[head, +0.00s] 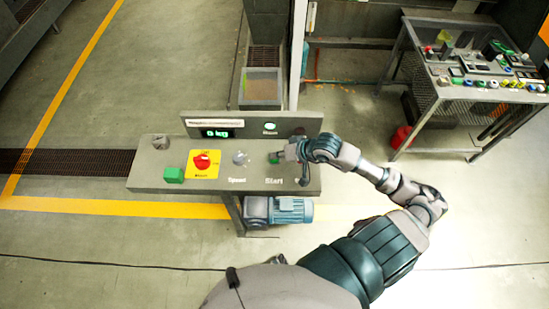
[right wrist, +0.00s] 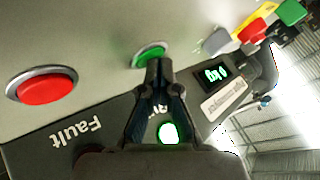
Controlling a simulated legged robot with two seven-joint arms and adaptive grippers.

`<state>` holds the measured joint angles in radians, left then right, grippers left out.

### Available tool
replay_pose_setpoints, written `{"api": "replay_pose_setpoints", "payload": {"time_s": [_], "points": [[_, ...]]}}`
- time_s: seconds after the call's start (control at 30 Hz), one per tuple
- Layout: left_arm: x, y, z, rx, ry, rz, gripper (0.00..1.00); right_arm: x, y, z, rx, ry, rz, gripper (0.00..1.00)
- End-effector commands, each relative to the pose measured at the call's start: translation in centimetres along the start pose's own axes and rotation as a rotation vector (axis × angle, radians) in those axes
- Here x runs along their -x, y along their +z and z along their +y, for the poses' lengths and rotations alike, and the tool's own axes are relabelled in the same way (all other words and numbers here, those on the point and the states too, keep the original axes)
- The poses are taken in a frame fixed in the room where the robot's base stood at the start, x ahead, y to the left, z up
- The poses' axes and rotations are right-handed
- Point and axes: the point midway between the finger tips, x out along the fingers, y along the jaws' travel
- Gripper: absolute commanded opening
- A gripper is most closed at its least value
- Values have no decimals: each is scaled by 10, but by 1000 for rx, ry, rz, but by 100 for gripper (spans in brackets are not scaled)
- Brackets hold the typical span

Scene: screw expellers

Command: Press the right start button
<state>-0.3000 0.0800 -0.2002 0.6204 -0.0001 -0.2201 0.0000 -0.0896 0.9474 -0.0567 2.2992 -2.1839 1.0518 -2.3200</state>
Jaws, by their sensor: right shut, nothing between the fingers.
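The right start button is a round green button (head: 274,158) above the word "Start" at the right of the grey control panel (head: 222,182). It also shows in the right wrist view (right wrist: 150,54), with a metal ring. My right gripper (head: 287,155) is at the button's right side in the head view, its fingers shut and empty. In the right wrist view its fingertips (right wrist: 157,66) overlap the button's lower edge; I cannot tell whether they touch it. My left gripper is not in view.
A red button (right wrist: 47,88) near the word "Fault" lies beside the start button. A display board (head: 252,124) with a lit green lamp stands behind.

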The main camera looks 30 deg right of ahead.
Motion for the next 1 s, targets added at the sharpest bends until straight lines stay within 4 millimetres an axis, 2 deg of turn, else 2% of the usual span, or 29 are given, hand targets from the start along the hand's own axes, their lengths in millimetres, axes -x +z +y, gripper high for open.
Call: {"api": "replay_pose_setpoints", "payload": {"time_s": [0.47,1.0], "points": [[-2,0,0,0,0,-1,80,-1,1,0,0,1,-3,0],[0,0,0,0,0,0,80,10,-7,-9,0,0,-1,0]]}}
